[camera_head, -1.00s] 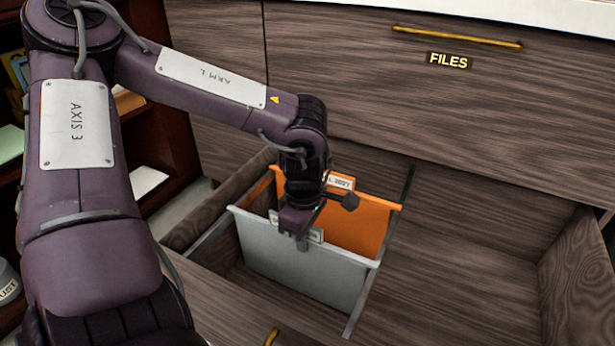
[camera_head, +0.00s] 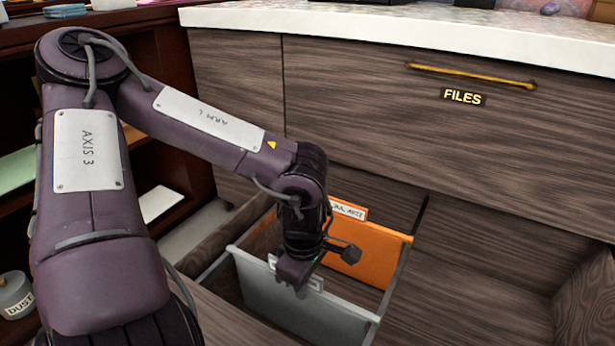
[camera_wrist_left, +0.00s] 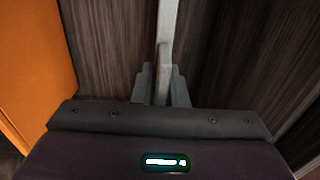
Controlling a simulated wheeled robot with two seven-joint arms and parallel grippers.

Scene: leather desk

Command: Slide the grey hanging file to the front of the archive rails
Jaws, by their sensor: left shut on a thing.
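The grey hanging file (camera_head: 305,314) hangs across the archive rails (camera_head: 394,283) in the open drawer, nearer the front than the orange file. My left gripper (camera_head: 302,284) is over its top edge, shut on it near the middle beside its label tab. In the left wrist view the file's thin pale top edge (camera_wrist_left: 167,32) runs between the fingertips (camera_wrist_left: 161,84). The gripper hides part of the top edge and tab. My right gripper is not in view.
An orange hanging file (camera_head: 372,256) with a white label hangs behind the grey one, with a clear gap between them. The drawer marked FILES (camera_head: 463,97) is shut above. A shelf unit and a jar (camera_head: 15,296) stand at the left.

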